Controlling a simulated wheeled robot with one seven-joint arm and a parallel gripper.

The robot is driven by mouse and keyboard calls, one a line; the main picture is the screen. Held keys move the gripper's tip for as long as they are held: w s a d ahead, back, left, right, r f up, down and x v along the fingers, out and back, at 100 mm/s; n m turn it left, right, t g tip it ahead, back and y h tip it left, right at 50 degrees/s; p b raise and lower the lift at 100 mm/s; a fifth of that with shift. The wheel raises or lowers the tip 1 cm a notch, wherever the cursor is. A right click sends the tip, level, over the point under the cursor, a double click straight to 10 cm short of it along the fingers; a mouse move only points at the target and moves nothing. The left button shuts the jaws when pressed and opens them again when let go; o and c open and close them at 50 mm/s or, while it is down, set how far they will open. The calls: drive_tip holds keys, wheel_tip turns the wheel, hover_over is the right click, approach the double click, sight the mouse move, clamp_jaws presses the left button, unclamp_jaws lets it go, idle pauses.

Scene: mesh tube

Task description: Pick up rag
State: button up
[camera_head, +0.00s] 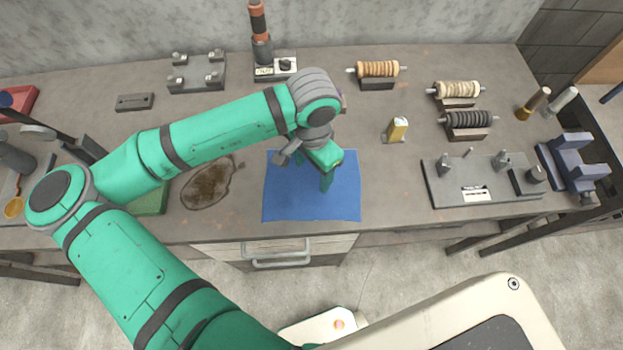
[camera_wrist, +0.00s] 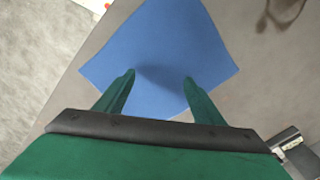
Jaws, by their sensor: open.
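The rag is a flat blue cloth (camera_head: 285,203) near the front edge of the workbench, in the middle of the head view. It also fills the upper middle of the wrist view (camera_wrist: 165,50). My gripper (camera_head: 327,186) is over the right part of the rag, pointing down. In the wrist view my gripper (camera_wrist: 157,82) has its two green fingers apart, with blue cloth between and beyond them. Nothing is held. I cannot tell whether the fingertips touch the cloth. My wrist hides the rag's upper middle in the head view.
The workbench (camera_head: 390,195) is bare right of the rag. A dark stain (camera_head: 208,186) lies to its left. A small yellow-topped block (camera_head: 397,128), several spools and a grey fixture plate (camera_head: 480,180) stand further right. A drawer handle (camera_head: 278,255) sticks out below the front edge.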

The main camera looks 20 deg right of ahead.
wheel_tip(320, 180, down, 2)
drive_tip(key=shift+d+f, duration=0.15)
drive_tip(key=shift+f, duration=0.2)
clamp_jaws()
idle(0.5)
wheel_tip(320, 180, up, 12)
idle(0.5)
drive_tip(key=shift+r, duration=0.1)
